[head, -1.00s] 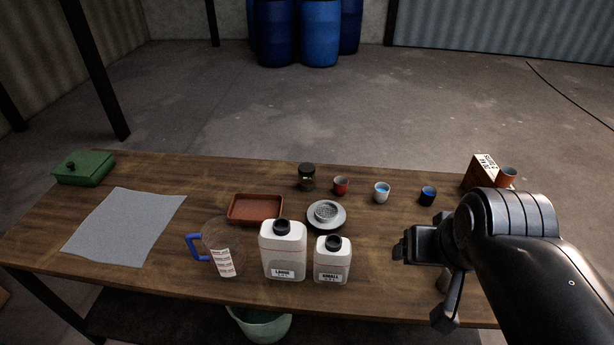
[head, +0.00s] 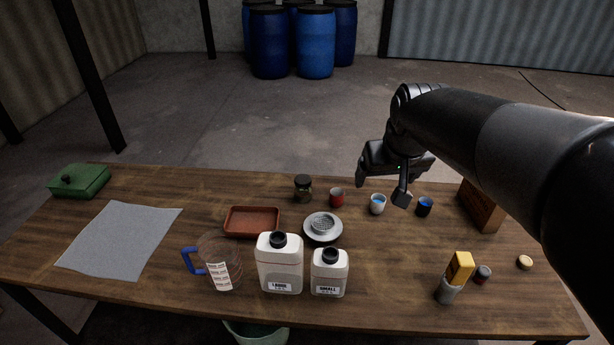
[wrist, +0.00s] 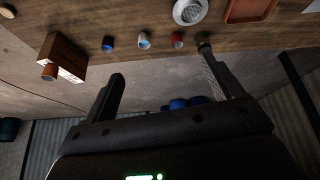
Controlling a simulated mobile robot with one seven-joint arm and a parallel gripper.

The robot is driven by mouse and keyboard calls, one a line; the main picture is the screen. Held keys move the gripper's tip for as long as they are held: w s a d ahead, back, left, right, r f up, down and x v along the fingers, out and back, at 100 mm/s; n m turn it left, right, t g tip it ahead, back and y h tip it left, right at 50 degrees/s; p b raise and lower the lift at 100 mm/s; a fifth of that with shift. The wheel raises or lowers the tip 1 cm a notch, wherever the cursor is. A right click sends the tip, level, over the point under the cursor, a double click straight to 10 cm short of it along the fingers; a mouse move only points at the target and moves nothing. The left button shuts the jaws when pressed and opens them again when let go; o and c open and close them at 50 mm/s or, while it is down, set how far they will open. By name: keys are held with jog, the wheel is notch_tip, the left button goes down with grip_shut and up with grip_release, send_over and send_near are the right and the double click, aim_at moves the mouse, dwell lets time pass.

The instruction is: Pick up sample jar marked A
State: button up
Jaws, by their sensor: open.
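No letter A is legible on any jar. A small glass jar with a dark lid (head: 303,188) stands upright at the back of the table; it also shows by a fingertip in the wrist view (wrist: 204,37). To its right stand a red cup-like jar (head: 336,198), a white one with blue inside (head: 377,205) and a dark blue one (head: 424,207). They show in the wrist view as red (wrist: 177,40), white (wrist: 143,41) and blue (wrist: 108,44). My gripper (head: 382,186) is open and empty, above the back of the table near the white jar; it shows in the wrist view (wrist: 163,68).
Two white bottles (head: 280,265) (head: 329,275), a measuring jug (head: 220,268), a red tray (head: 231,232) and a grey dish (head: 308,236) stand mid-table. A brown box (head: 482,208) is at right, partly behind my arm. A yellow-topped item (head: 459,268) stands front right.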

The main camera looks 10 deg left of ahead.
jog(key=w+a+f+n, duration=0.1)
jog(key=w+a+f, duration=0.15)
jog(key=w, duration=0.35)
jog(key=w+a+f, duration=0.1)
jog(key=w+a, duration=0.2)
jog(key=w, duration=0.3)
jog(key=n+g+y, duration=0.1)
jog(key=n, duration=0.1)
send_near(304, 182)
jog(key=shift+y, duration=0.3)
jog(key=x, duration=0.8)
jog(key=shift+d+f, duration=0.1)
jog(key=shift+d, duration=0.25)
jog(key=shift+x, duration=3.05)
jog(key=shift+c, duration=0.4)
jog(key=c, duration=1)
